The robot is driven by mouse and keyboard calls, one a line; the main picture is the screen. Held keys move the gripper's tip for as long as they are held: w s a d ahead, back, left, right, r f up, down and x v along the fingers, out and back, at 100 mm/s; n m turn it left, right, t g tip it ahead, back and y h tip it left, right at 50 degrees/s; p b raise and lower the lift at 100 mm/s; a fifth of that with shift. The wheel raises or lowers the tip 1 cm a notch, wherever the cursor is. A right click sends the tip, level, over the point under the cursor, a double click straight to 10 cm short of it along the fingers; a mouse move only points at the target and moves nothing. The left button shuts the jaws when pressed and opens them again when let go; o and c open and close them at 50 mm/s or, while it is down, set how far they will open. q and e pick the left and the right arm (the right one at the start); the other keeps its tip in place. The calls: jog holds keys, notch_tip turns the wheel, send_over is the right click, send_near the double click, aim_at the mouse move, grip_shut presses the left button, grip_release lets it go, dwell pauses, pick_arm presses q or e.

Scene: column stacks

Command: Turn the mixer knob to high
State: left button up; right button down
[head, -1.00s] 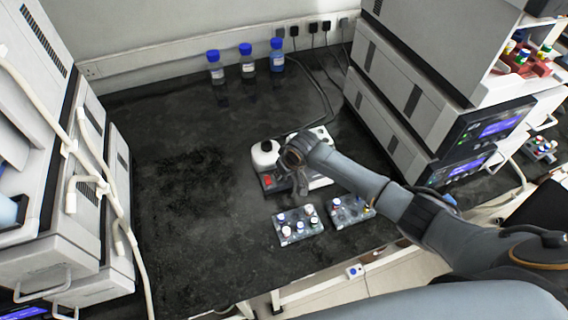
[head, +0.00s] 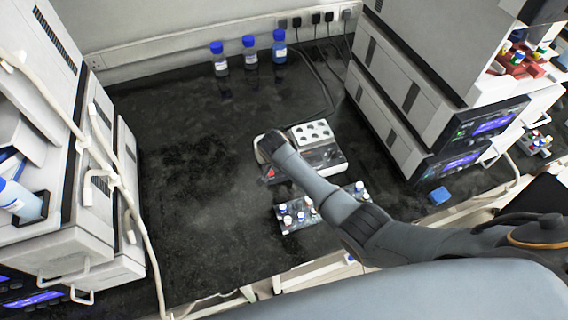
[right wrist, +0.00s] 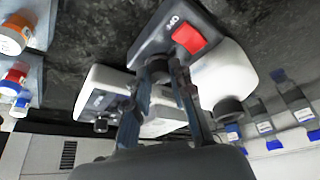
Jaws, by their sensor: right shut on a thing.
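The mixer (head: 269,173) stands on the dark bench, mostly hidden under my right forearm and wrist in the head view. In the right wrist view its dark front panel carries a red switch (right wrist: 188,38), and its white body (right wrist: 228,72) is beside it. My right gripper (right wrist: 166,70) is at this panel, its fingers shut on the small dark mixer knob (right wrist: 157,68). The fingers partly cover the knob, so its setting cannot be read. My left gripper is not in view.
A white block device with wells (head: 312,132) stands close right of the mixer. A vial rack (head: 298,220) is in front, partly under my arm. Blue-capped bottles (head: 249,55) stand at the back. Stacked instruments flank both sides. The bench left of the mixer is clear.

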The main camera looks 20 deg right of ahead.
jog(key=shift+w+m, duration=0.1)
jog(key=shift+m, duration=0.7)
jog(key=shift+h, duration=0.3)
jog(key=c, duration=1.1)
grip_release()
jog(key=shift+c, duration=0.2)
jog(key=v, duration=1.2)
jog(key=shift+w, duration=0.1)
